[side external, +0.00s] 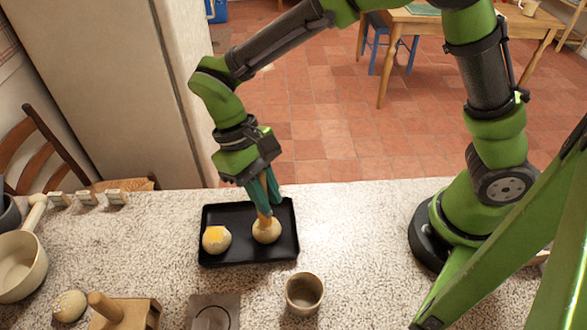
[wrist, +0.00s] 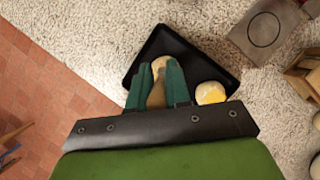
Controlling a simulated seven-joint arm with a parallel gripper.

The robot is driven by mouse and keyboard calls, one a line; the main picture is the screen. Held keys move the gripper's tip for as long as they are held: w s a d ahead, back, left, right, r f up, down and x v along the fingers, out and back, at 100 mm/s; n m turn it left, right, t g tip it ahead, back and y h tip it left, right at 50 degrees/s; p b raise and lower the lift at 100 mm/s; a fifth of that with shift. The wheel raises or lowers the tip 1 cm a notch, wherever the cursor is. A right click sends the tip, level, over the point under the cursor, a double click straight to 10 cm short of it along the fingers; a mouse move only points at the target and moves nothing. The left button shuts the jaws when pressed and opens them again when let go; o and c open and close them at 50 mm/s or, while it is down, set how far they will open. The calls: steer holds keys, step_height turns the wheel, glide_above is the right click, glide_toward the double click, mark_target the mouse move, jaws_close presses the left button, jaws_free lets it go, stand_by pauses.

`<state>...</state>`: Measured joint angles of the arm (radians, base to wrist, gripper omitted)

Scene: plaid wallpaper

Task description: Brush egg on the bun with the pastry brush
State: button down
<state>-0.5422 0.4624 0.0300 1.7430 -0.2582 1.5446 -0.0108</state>
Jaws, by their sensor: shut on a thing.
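My gripper (side external: 263,190) is shut on the pastry brush (side external: 264,220), which points down at a bun. In the wrist view the brush handle (wrist: 156,97) shows between the green fingers. The brush tip meets or hovers just over the right bun (side external: 266,232) on the black tray (side external: 283,250); I cannot tell if it touches. This bun is mostly hidden behind the fingers in the wrist view (wrist: 160,63). The left bun (side external: 216,243) on the tray has a yellow patch of egg on top; it also shows in the wrist view (wrist: 210,93).
A small cup (side external: 304,293) stands in front of the tray. A grey plate with a circle (side external: 213,313), a wooden block with a knob (side external: 125,312), a speckled round item (side external: 69,306) and a saucepan (side external: 20,265) are at the front left.

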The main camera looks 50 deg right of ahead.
steer(key=shift+f, duration=0.35)
steer(key=shift+d, duration=0.2)
steer(key=shift+d, duration=0.25)
steer(key=shift+a, duration=0.1)
steer(key=shift+a, duration=0.85)
steer(key=shift+d, duration=0.2)
steer(key=shift+d, duration=0.8)
stand_by(0.4)
